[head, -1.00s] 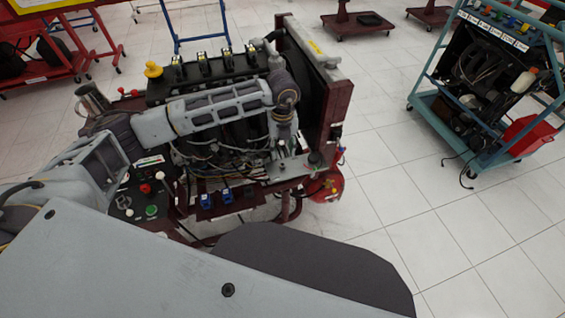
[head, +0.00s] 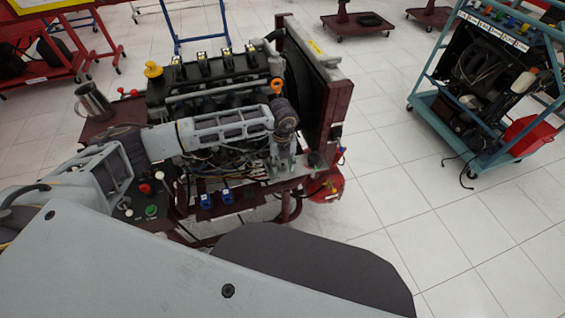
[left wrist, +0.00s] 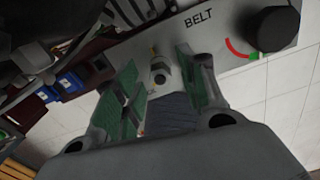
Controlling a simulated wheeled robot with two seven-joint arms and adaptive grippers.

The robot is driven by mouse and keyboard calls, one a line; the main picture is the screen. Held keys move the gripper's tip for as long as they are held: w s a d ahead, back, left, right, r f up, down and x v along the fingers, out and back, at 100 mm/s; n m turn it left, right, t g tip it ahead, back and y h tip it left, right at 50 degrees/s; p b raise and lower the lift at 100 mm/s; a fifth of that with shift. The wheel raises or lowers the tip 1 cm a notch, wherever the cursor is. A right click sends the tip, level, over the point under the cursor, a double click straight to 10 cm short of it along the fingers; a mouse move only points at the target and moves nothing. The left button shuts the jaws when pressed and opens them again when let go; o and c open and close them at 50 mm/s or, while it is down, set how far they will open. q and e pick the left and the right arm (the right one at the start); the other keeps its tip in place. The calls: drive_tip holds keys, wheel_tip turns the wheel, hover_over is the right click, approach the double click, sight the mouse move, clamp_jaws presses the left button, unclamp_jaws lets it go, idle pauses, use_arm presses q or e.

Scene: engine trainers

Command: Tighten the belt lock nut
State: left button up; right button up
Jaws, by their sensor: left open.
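The belt lock nut (left wrist: 160,74) is a small pale metal piece on a light grey plate (left wrist: 225,55) marked BELT. My left gripper (left wrist: 160,88) is open, and in the left wrist view its green-padded fingers stand on either side of the nut. I cannot tell whether the pads touch it. On the same plate, to the right, are a black knob (left wrist: 276,28) and a red and green arc. In the head view the left gripper (head: 283,160) points down at the front right corner of the engine trainer (head: 215,95), and the nut cannot be made out. My right gripper is not in view.
A tall dark radiator frame (head: 335,100) stands just right of the gripper. Blue connectors (head: 206,200) and a button panel lie along the trainer's front. A metal mug (head: 93,101) stands at its left. The tiled floor to the right is clear up to a teal trolley (head: 480,150).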

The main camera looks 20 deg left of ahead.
use_arm(q)
drive_tip(key=c, duration=0.9)
clamp_jaws()
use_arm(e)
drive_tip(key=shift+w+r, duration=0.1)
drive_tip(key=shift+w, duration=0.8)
